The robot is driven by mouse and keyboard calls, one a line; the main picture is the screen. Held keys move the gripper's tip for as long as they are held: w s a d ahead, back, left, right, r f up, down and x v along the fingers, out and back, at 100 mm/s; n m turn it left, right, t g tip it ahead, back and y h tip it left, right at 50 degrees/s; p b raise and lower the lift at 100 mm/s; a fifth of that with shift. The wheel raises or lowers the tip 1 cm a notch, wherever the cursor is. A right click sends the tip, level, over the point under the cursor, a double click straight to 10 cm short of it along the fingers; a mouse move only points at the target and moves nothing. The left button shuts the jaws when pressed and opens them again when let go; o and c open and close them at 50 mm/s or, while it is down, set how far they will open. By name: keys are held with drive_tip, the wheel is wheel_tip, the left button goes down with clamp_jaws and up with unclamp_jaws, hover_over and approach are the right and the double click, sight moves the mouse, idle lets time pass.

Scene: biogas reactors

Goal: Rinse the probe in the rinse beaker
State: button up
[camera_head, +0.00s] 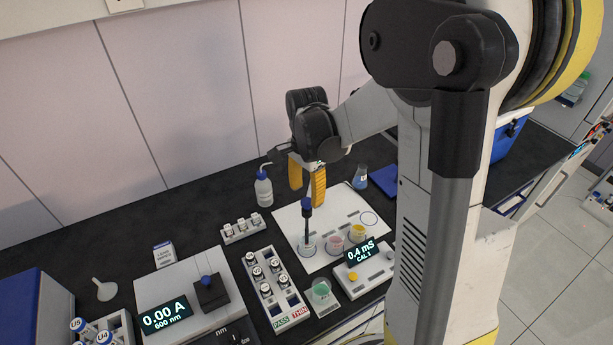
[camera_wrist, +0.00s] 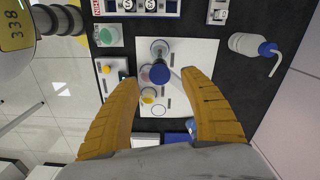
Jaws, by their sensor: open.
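The probe (camera_head: 307,225) is a dark upright rod with a blue cap. It stands with its lower end in a clear beaker (camera_head: 308,249) at the left of the white mat. In the wrist view the blue cap (camera_wrist: 159,74) shows from above, with the clear beaker (camera_wrist: 159,47) beside it. A pink beaker (camera_head: 334,243) and a yellow beaker (camera_head: 358,231) stand to the right on the mat. I cannot read which is the rinse beaker. My gripper (camera_head: 307,196) is open; its yellow fingers are on either side of the probe's cap, apparently not gripping it.
A meter (camera_head: 363,266) reading 0.4 mS stands in front of the mat. A green beaker (camera_head: 321,293), a vial rack (camera_head: 268,284) and a photometer (camera_head: 190,300) are left of it. A wash bottle (camera_head: 263,189) and a blue flask (camera_head: 360,178) stand behind.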

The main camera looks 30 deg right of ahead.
wheel_tip(320, 180, up, 8)
drive_tip(key=shift+r, duration=0.2)
idle(0.4)
drive_tip(key=s+a+f+n+t+b, duration=0.7)
drive_tip(key=s+a+f+n+b, duration=0.2)
drive_tip(key=s+f+n+b, duration=0.2)
drive_tip(key=s+n+b, duration=0.2)
drive_tip(key=n+b, duration=0.2)
drive_tip(key=b, duration=0.1)
drive_tip(key=shift+a+f+n, duration=0.25)
drive_tip(key=shift+a+n, duration=0.05)
drive_tip(key=shift+a, duration=0.1)
idle(1.2)
